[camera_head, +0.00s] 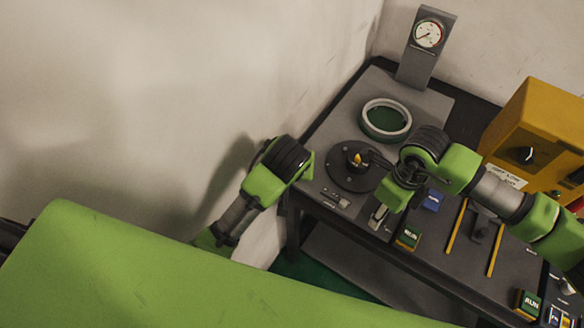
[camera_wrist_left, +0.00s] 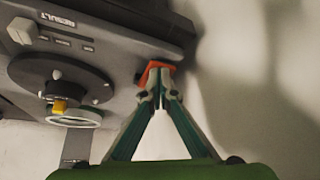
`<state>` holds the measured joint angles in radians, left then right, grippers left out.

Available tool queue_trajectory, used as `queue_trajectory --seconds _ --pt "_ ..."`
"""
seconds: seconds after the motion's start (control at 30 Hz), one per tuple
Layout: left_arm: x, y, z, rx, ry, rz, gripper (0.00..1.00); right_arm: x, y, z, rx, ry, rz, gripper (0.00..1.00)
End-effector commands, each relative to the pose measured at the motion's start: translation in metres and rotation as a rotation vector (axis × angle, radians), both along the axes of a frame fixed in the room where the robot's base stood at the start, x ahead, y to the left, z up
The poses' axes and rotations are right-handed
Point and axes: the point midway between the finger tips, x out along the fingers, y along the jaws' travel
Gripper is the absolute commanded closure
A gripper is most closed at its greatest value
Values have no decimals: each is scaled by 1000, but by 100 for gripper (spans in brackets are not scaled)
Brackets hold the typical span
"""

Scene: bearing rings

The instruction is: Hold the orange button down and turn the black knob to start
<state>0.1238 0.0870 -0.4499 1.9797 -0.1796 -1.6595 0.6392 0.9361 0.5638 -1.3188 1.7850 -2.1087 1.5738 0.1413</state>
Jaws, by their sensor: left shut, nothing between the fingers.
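An orange button (camera_wrist_left: 157,68) sits at the near corner of the grey bench top in the left wrist view. The shut fingertips of my left gripper (camera_wrist_left: 160,96) overlap it in the picture; I cannot tell how far it is pressed. In the head view my left gripper (camera_head: 305,165) is at the bench's left edge and the orange button is hidden there. A black knob (camera_head: 524,154) is on the front of the yellow box (camera_head: 545,110). My right gripper (camera_head: 378,165) is beside the black disc, away from that knob; its finger opening is unclear.
A black disc (camera_head: 341,178) with a yellow piece at its centre lies between the grippers. Behind it are a pale ring (camera_head: 385,137) and a dial gauge (camera_head: 429,34). A wall closes the left.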

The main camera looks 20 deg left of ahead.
Motion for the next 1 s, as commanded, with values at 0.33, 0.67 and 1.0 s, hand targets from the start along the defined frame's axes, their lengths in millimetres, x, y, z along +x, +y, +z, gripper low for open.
queue_trajectory --seconds 0.33,0.67,1.0 --pt "0 0 -1 0 2 0 100 0 0 0 0 0 -17 88" --pt "0 0 -1 0 2 0 100 1 0 0 0 -2 107 88" --pt "0 0 -1 0 1 0 100 0 1 0 1 -1 348 88"
